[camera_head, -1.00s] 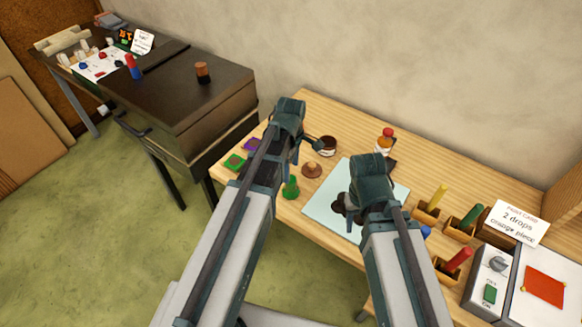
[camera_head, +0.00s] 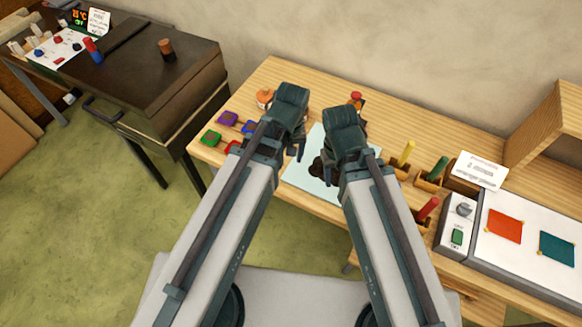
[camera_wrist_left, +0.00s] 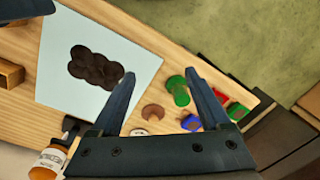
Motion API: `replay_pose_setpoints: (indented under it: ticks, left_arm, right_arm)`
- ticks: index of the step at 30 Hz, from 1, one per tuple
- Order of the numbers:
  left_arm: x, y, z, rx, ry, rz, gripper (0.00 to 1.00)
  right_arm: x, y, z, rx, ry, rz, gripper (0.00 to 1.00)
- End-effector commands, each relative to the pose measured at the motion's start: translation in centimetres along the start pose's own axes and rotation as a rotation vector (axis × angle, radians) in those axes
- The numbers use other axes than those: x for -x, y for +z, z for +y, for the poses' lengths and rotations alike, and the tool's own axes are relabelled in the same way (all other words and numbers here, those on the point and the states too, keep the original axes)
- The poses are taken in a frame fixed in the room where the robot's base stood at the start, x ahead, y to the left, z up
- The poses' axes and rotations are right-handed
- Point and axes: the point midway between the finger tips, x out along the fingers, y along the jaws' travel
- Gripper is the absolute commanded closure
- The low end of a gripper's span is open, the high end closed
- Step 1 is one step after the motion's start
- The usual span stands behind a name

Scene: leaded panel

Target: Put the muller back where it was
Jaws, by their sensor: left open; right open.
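A green bell-shaped piece (camera_wrist_left: 178,90), which looks like the muller though I cannot be sure, stands on the table in the left wrist view, near the fingertips of my open left gripper (camera_wrist_left: 160,73). It is apart from the dark paste (camera_wrist_left: 95,67) on the pale slab (camera_wrist_left: 65,30). In the head view my left arm hides that piece. My right gripper (camera_head: 328,162) is open over the slab by the dark paste. A round brown piece (camera_wrist_left: 153,111) lies beside the green one.
Coloured pads (camera_head: 227,117) lie at the table's left end. An orange jar (camera_head: 265,97) and a red-capped bottle (camera_head: 356,98) stand at the back. Wooden holders with coloured sticks (camera_head: 407,153) are on the right. A dark cabinet (camera_head: 135,90) stands left.

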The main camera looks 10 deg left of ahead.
Motion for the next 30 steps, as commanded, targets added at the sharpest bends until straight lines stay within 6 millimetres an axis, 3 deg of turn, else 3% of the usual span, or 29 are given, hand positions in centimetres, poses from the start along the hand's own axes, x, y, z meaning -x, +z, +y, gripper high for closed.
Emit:
replay_pose_setpoints:
  ticks: [1,3,9,21,30]
  left_arm:
    - [0.0,1.8,0.2,-0.134,-0.008,0.002,0.20]
    - [0.1,3.2,0.5,-0.298,-0.018,0.002,0.20]
    - [0.1,5.4,1.0,-0.574,-0.038,-0.001,0.20]
    - [-0.1,5.5,1.1,-0.618,-0.040,-0.002,0.20]
    - [-4.7,5.5,1.4,-0.616,-0.040,-0.002,0.20]
  right_arm:
    - [0.0,0.0,0.0,0.000,0.000,0.000,0.50]
    - [0.0,0.0,0.0,0.000,0.000,0.000,0.50]
    - [0.0,0.0,0.0,0.000,0.000,0.000,0.50]
    - [-0.2,0.0,0.0,0.000,0.000,0.000,0.50]
    - [-4.8,-0.3,-0.5,0.000,0.000,0.000,0.50]
